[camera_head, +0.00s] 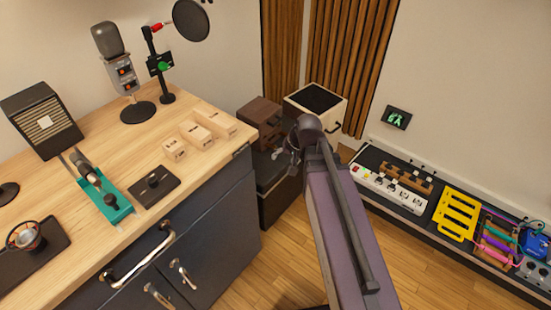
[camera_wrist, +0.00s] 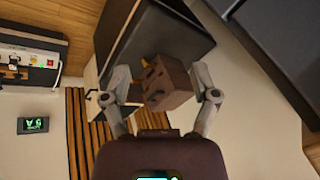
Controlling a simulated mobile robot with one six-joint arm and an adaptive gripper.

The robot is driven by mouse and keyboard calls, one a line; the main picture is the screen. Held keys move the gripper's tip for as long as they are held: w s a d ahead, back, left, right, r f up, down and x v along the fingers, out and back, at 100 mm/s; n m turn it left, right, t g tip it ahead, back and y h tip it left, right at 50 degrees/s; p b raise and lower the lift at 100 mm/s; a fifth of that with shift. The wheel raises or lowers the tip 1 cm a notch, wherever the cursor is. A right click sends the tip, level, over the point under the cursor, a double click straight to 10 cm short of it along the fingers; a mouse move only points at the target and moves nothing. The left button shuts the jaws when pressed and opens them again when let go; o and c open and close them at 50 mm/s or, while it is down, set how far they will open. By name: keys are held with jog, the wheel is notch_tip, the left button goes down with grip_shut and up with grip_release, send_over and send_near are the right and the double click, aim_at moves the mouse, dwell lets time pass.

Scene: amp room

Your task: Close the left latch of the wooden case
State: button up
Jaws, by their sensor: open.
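The wooden case (camera_head: 260,120) is a small dark brown box standing on a black cabinet behind the desk's right end. In the wrist view the case (camera_wrist: 170,88) appears between my gripper's two grey fingers, tilted in the picture. Small latch-like tabs (camera_wrist: 148,63) show on its left side, but whether each is open or closed is too small to tell. My gripper (camera_wrist: 160,84) is open and empty, with a finger on either side of the case in the picture. Contact cannot be made out. In the head view my gripper (camera_head: 288,152) is near the case's front, partly hidden by my arm.
The black cabinet (camera_head: 278,195) stands beside the desk (camera_head: 90,240). A cream box with a black top (camera_head: 318,100) is just right of the case. Wooden slats (camera_head: 345,60) stand behind. A low shelf with pedals (camera_head: 390,188) runs along the right wall.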

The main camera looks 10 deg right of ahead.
jog(key=w+f+m+t+y+b, duration=0.4)
jog(key=w+f+b, duration=0.7)
jog(key=f+b, duration=0.6)
jog(key=m+t+h+b, duration=0.2)
jog(key=m+t+b, duration=0.5)
jog(key=b, duration=1.3)
send_near(276, 149)
jog(key=s, duration=0.4)
jog(key=shift+w+d+r, duration=0.2)
jog(key=shift+w+d, duration=0.05)
jog(key=shift+d, duration=0.2)
jog(key=b+x, duration=0.3)
jog(key=x, duration=1)
jog(key=shift+w+f, duration=0.25)
jog(key=shift+w, duration=0.1)
jog(key=c, duration=1.1)
